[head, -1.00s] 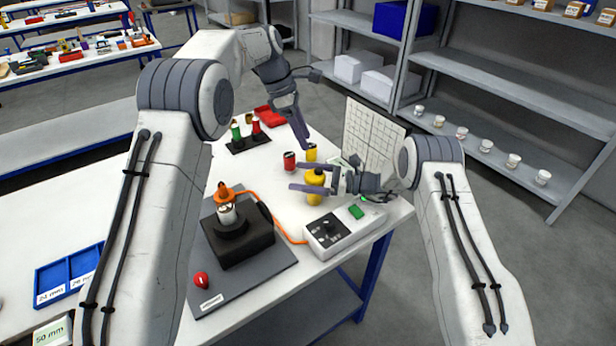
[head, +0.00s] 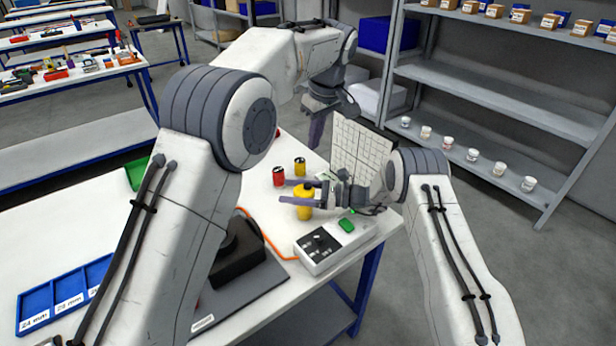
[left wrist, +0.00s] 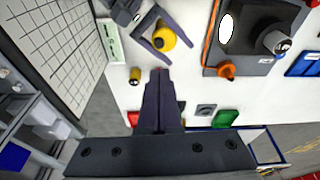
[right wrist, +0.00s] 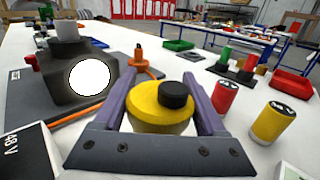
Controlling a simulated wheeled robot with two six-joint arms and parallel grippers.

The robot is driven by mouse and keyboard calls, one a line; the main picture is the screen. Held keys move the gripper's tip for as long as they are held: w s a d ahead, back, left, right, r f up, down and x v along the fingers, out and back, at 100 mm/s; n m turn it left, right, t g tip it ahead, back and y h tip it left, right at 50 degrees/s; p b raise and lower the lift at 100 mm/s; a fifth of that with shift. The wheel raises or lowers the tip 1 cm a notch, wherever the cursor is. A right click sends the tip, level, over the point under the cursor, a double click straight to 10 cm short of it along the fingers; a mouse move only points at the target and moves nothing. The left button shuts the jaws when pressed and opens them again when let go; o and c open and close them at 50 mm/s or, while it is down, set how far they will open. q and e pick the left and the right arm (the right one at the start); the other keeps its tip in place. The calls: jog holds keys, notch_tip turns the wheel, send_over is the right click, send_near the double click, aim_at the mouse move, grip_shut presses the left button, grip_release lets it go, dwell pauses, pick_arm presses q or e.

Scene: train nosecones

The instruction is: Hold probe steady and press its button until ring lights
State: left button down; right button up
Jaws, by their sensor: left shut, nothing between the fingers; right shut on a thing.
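The probe is a rounded yellow body (head: 304,212) with a black button (right wrist: 174,94) on top in the right wrist view. My right gripper (head: 284,192) is shut on it, with a finger on each side, just above the white table. My left gripper (head: 317,146) is shut and empty, raised, fingers pointing down, near the gridded board. In the left wrist view its shut fingers (left wrist: 156,72) point towards the yellow probe (left wrist: 163,36) and appear apart from it. The button's top is partly visible there. I cannot make out a lit ring on the probe.
A red can (head: 279,177) and yellow can (head: 300,167) stand close behind the probe. A white control box (head: 325,248) with an orange cable is in front. A black block (right wrist: 60,80) bears a bright white disc. The gridded board (head: 358,150) stands at the table's right edge.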

pick_arm(q)
jog(key=shift+d+r+m+t+y, duration=0.25)
jog(key=shift+r+m+t+y, duration=0.05)
jog(key=shift+r+m, duration=0.1)
send_near(307, 184)
jog(key=x, duration=0.5)
jog(key=shift+w+a+f, duration=0.15)
jog(key=shift+w+f, duration=0.05)
jog(key=shift+f, duration=0.55)
